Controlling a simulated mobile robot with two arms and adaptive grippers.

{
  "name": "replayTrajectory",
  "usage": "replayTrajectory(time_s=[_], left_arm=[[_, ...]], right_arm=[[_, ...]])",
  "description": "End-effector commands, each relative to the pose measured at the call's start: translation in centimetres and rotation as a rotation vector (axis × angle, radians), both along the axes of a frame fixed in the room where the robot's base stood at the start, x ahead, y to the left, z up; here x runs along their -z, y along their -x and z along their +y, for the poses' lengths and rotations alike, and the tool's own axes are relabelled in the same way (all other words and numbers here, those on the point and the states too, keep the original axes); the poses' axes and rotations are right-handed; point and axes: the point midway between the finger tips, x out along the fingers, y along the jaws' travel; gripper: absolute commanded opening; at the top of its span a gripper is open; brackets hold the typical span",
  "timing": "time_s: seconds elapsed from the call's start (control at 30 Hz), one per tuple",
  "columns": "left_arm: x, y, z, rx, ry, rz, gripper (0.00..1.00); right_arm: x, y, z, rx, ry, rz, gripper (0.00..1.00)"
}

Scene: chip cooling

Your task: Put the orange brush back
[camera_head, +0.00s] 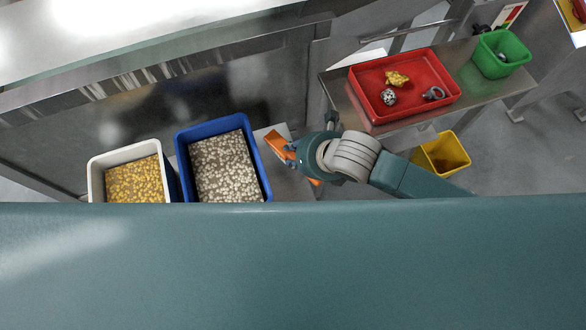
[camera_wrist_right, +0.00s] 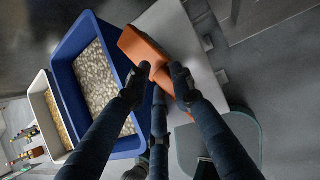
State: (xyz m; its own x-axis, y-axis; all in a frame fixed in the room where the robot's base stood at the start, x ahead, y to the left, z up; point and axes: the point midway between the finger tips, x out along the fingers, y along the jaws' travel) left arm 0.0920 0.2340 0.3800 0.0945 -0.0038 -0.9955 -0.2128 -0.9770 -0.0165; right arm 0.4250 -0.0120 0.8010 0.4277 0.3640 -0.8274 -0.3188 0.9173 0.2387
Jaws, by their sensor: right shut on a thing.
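The orange brush (camera_head: 276,143) is at the end of my right arm, right of the blue bin, in the head view. In the right wrist view the brush (camera_wrist_right: 145,48) sits between the fingertips of my right gripper (camera_wrist_right: 160,85), which is shut on it. The brush is over or on a pale grey surface (camera_wrist_right: 192,45); I cannot tell whether it touches it. My right gripper (camera_head: 290,150) is partly hidden by its own wrist in the head view. My left gripper is in neither view.
A blue bin (camera_head: 262,165) of pale pieces stands close left of the brush. A white bin (camera_head: 95,180) of yellow pieces stands beside it. A red tray (camera_head: 415,102) with small items and a green bin (camera_head: 490,65) sit on a metal table. A yellow bin (camera_head: 455,160) is below.

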Motion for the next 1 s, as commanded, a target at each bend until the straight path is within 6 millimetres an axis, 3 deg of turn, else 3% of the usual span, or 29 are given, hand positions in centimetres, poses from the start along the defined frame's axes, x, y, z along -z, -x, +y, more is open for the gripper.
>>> replayTrajectory(time_s=[0.1, 0.3, 0.7, 0.93, 0.97, 1.0], left_arm=[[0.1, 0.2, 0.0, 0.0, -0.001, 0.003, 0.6], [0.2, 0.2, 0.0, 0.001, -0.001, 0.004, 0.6], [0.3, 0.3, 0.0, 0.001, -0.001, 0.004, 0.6], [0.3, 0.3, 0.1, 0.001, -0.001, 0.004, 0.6], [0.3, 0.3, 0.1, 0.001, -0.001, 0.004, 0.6], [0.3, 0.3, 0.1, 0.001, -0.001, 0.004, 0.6]], right_arm=[[3.4, 0.2, 0.0, 0.002, 0.001, 0.006, 0.0], [6.8, 0.0, 0.0, 0.002, -0.001, 0.001, 0.0], [11.0, 0.0, 0.1, 0.001, -0.002, 0.001, 0.0], [11.3, 0.0, 0.0, 0.001, 0.0, 0.0, 0.0], [11.4, 0.0, -0.1, 0.001, 0.002, 0.002, 0.26], [11.4, 0.1, -0.1, 0.001, 0.002, 0.003, 0.34]])
